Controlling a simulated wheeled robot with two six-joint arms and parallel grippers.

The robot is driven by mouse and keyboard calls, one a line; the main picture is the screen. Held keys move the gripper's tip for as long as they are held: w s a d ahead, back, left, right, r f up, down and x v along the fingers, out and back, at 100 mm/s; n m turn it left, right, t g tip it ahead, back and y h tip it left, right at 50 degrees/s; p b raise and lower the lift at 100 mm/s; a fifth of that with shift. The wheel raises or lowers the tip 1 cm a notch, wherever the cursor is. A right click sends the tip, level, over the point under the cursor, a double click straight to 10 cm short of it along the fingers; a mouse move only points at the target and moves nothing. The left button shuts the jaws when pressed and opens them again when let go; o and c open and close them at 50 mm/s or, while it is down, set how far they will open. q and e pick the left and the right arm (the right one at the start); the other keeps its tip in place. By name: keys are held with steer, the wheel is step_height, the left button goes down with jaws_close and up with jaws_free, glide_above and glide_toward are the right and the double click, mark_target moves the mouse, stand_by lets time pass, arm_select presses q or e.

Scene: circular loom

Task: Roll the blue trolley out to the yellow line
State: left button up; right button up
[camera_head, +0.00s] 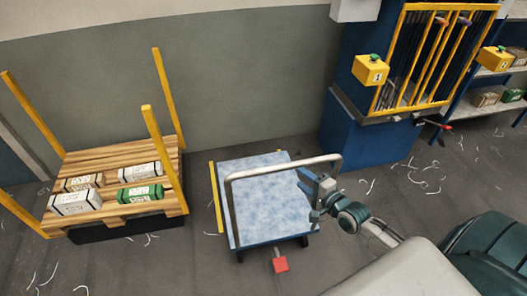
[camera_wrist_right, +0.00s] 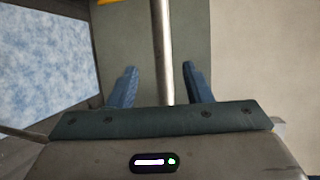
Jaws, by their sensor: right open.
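The blue trolley (camera_head: 262,190) stands on the floor in the middle of the head view, with a pale mottled blue deck and a grey tube handle (camera_head: 285,169). A red pedal (camera_head: 280,264) sticks out at its near side. A yellow line (camera_head: 215,198) runs on the floor along the trolley's left side. My right gripper (camera_head: 318,189) is at the handle's right end. In the right wrist view the handle tube (camera_wrist_right: 162,45) passes between the open fingers of this gripper (camera_wrist_right: 160,84), with gaps on both sides. My left gripper is out of view.
A wooden pallet (camera_head: 120,211) with yellow corner posts and several boxes stands to the left. A blue machine (camera_head: 365,137) with a yellow-framed gate stands behind right, beside shelves (camera_head: 500,68). White thread scraps lie on the floor. Some floor is clear between pallet and trolley.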

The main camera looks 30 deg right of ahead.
mark_target(284, 166)
steer(key=b+x, duration=0.3)
steer(key=x, duration=0.5)
steer(key=shift+w+b, duration=0.3)
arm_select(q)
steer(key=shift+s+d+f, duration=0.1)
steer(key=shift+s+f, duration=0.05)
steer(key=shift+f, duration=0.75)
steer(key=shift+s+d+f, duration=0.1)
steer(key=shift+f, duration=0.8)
arm_select(e)
steer(key=shift+x, duration=0.8)
steer(key=shift+a, duration=0.1)
jaws_close()
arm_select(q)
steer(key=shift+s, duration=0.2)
arm_select(e)
steer(key=shift+s+f, duration=0.1)
steer(key=shift+s, duration=0.05)
